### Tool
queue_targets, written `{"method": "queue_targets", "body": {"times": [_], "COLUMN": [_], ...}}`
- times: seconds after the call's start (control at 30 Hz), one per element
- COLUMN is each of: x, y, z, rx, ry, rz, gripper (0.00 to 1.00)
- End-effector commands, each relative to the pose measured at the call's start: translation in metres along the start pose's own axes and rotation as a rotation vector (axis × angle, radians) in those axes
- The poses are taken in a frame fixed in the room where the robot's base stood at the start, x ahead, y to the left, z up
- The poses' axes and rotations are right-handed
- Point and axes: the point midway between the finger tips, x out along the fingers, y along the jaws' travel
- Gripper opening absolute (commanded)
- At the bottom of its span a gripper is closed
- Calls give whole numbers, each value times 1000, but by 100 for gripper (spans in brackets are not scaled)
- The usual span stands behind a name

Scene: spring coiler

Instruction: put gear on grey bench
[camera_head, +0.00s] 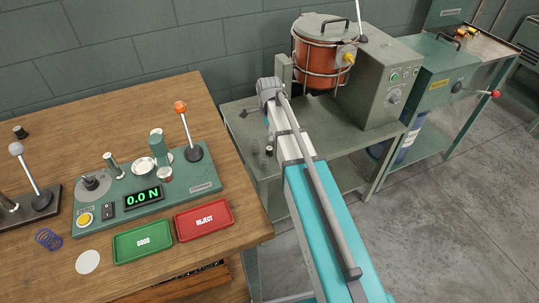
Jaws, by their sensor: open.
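The grey bench (345,143) stands in the middle, just right of the wooden bench. My teal and white arm reaches up from the bottom right across its front part and hides some of its top. I cannot make out a gear anywhere in this view. My gripper does not show clearly; only arm links are seen, ending in a grey joint over the bench. Small dark upright pieces (269,151) show on the bench's left side, too small to identify.
An orange lidded pot (318,62) and a grey control box (378,82) fill the bench's back. The wooden bench (130,108) at left holds a force tester (150,190), a green tray (143,242) and a red tray (203,219). Open floor (455,215) lies at right.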

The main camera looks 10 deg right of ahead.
Motion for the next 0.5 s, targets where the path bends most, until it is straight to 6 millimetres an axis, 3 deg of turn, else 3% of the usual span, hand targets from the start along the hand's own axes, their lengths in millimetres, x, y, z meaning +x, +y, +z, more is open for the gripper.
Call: {"method": "queue_targets", "body": {"times": [0.5], "x": [42], "y": [0], "z": [0], "rx": [0], "ry": [0], "rz": [0], "gripper": [80]}}
